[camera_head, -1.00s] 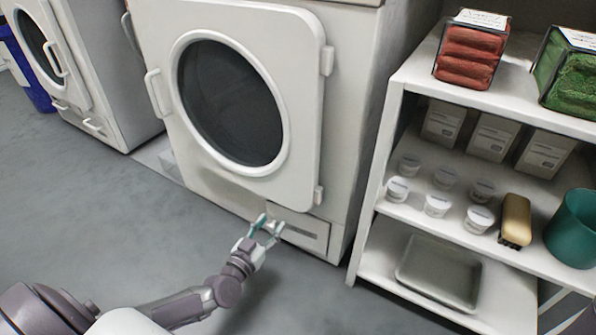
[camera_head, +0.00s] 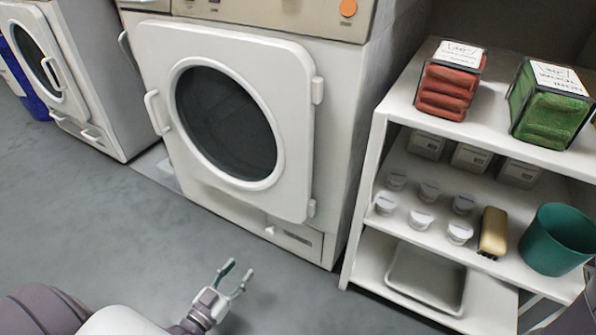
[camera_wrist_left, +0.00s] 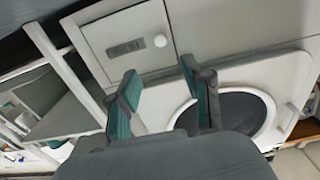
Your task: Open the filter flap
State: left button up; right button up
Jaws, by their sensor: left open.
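The filter flap (camera_head: 298,239) is a pale rectangular panel low on the front of the white machine, below its round door. It has a dark slotted label and a small white knob (camera_head: 269,231) at its left end. The flap looks shut, flush with the front. In the left wrist view the flap (camera_wrist_left: 125,50) and its round knob (camera_wrist_left: 160,40) show beyond the fingers. My left gripper (camera_head: 238,271) is open and empty, apart from the flap, in front of it and lower in the head view. Its green-padded fingers (camera_wrist_left: 159,75) also show in the wrist view. My right gripper is not in view.
The machine's round door (camera_head: 228,122) is shut. A white shelf unit (camera_head: 362,215) stands close on the right, with red and green packs, white tubs, a brush, a tray and a green bin. A second machine (camera_head: 60,90) is at left. The grey floor (camera_head: 130,230) is clear.

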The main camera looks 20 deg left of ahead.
pick_arm(q)
jog(key=d+r+t+h+p, duration=0.1)
jog(key=d+r, duration=0.4)
jog(key=r, duration=0.7)
jog(key=d+r+t+h+p, duration=0.1)
jog(key=d+r+t+p, duration=0.3)
jog(key=r, duration=0.9)
jog(key=d+r+n+t+h+p, duration=0.1)
jog(key=d+r+p, duration=0.4)
jog(key=r, duration=0.7)
jog(key=d+t, duration=0.1)
jog(key=d, duration=0.1)
jog(key=shift+w+d+r+t+h+p, duration=0.25)
jog(key=shift+w+d+t+h+p, duration=0.15)
